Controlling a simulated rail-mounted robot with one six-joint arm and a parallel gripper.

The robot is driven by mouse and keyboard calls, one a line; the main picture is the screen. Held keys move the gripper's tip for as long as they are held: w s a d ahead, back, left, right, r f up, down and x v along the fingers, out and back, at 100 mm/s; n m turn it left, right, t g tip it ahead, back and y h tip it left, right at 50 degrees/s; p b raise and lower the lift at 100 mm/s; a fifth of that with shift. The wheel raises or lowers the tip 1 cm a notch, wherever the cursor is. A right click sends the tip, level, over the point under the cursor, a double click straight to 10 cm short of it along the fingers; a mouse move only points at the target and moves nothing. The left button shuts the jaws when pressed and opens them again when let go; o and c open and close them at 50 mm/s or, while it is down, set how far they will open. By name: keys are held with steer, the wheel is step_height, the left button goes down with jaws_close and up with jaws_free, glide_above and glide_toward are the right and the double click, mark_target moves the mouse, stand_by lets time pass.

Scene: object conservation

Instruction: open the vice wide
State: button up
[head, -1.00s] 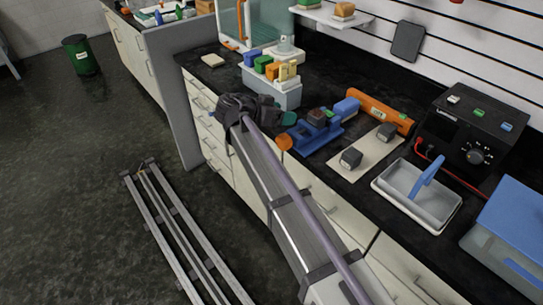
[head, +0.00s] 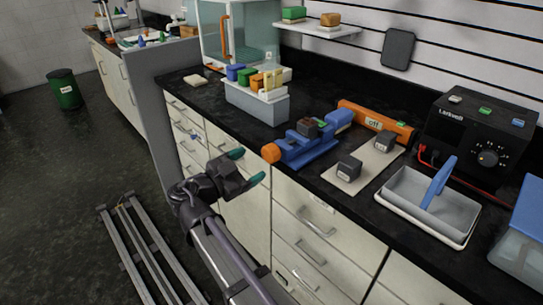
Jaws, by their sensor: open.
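The blue vice (head: 308,142) stands on the black worktop near its front edge. Its round orange knob (head: 271,153) points out over the edge, to the left. A dark block (head: 309,127) sits at the vice's jaws; I cannot tell whether it is clamped. My gripper (head: 249,166) is open and empty, with its teal fingertips apart. It is in front of the drawers, left of and a little below the orange knob, and not touching it.
Right of the vice are a beige mat (head: 364,163) with two dark blocks, an orange tube (head: 374,122) marked "off" and a grey tray (head: 430,205). A grey bin (head: 255,106) with coloured blocks stands behind left. A black power unit (head: 474,140) is at the right.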

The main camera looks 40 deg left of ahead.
mark_target(266, 156)
steer(key=x, duration=0.7)
steer(key=shift+w, duration=0.3)
steer(key=shift+c, duration=0.2)
steer(key=c, duration=0.9)
